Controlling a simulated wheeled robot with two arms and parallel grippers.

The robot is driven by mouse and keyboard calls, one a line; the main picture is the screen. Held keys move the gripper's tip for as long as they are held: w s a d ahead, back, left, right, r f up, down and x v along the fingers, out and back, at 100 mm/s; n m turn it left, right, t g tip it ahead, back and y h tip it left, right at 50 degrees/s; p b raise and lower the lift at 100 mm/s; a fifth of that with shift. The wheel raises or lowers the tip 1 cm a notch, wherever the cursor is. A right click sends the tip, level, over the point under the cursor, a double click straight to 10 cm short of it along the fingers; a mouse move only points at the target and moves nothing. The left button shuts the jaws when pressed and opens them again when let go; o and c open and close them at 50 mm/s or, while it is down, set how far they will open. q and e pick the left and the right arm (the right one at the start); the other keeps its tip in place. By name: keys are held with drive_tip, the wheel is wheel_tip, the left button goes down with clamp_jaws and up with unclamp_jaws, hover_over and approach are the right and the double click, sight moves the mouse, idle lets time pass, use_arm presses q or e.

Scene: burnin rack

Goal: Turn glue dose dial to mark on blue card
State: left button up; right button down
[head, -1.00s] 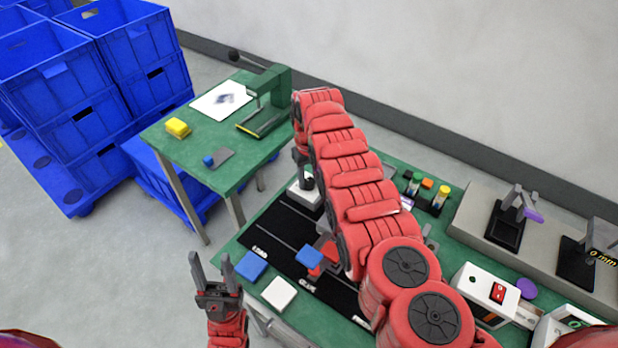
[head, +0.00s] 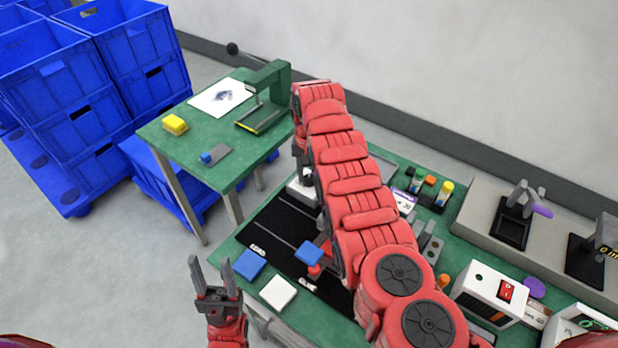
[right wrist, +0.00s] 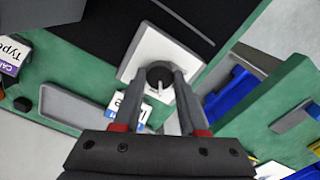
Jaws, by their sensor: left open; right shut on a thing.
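In the right wrist view, the dial (right wrist: 160,76) is a round black knob with a pale pointer, on a white square base (right wrist: 144,56). The pointer faces toward the lower part of the picture. My right gripper (right wrist: 160,82) is shut on the knob, one finger on each side. A white and blue card (right wrist: 130,106) lies beside the base, partly hidden by a finger; I cannot read its mark. In the head view the base (head: 299,188) shows at the bench's far left, and my arm hides most of the dial. My left gripper (head: 217,280) is open and empty.
A black mat (head: 280,225), a blue square (head: 249,264) and a white square (head: 278,292) lie on the green bench. Bottles (head: 443,195) and devices (head: 490,291) stand right of my arm. A side table (head: 208,137) and blue crates (head: 100,90) stand left.

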drive_tip(key=shift+f+m+b, duration=0.1)
drive_tip(key=shift+m+b, duration=0.65)
drive_tip(key=shift+m, duration=0.55)
drive_tip(key=shift+c, duration=2.3)
unclamp_jaws()
